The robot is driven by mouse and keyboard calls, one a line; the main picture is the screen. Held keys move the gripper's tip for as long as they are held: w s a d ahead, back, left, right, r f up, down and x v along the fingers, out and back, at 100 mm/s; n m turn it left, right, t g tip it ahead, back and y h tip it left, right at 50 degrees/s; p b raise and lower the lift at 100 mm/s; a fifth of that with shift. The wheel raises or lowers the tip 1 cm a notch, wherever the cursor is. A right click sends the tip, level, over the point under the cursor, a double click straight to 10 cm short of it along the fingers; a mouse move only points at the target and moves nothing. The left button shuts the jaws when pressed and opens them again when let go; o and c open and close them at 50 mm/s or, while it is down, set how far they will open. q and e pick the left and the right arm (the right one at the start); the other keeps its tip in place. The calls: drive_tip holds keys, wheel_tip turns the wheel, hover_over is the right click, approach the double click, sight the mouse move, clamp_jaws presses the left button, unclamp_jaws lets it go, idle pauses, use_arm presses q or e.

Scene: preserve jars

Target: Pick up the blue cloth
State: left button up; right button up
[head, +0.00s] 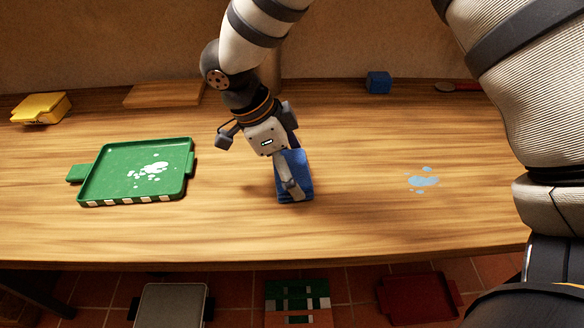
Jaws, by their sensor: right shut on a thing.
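My right gripper (291,190) points down over the middle of the wooden table. It is shut on the blue cloth (302,172), a compact folded bundle. The cloth is upright between the fingers, and part of it is hidden behind the near finger. Its lower end is at or just above the tabletop; I cannot tell whether it touches. My left gripper is not in view.
A green tray (86,190) with white splashes lies to the left. A pale blue spill (424,180) is on the right. A yellow object (41,107), a board (163,94), a small blue block (378,82) and a red-ended object (458,87) line the back.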

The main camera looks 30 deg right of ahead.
sight(298, 166)
wheel_tip(298, 166, up, 3)
drive_tip(key=shift+r, duration=0.1)
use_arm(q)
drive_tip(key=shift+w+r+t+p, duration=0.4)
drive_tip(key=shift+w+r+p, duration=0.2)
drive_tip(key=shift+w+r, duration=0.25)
use_arm(e)
drive_tip(key=s+a+r, duration=0.2)
drive_tip(key=a+r, duration=0.2)
drive_tip(key=a, duration=0.2)
drive_tip(key=s+a+r, duration=0.3)
drive_tip(key=a+r, duration=0.2)
drive_tip(key=a, duration=0.1)
drive_tip(key=shift+s+a+r, duration=0.3)
drive_tip(key=shift+s+a, duration=0.05)
drive_tip(key=shift+a, duration=0.05)
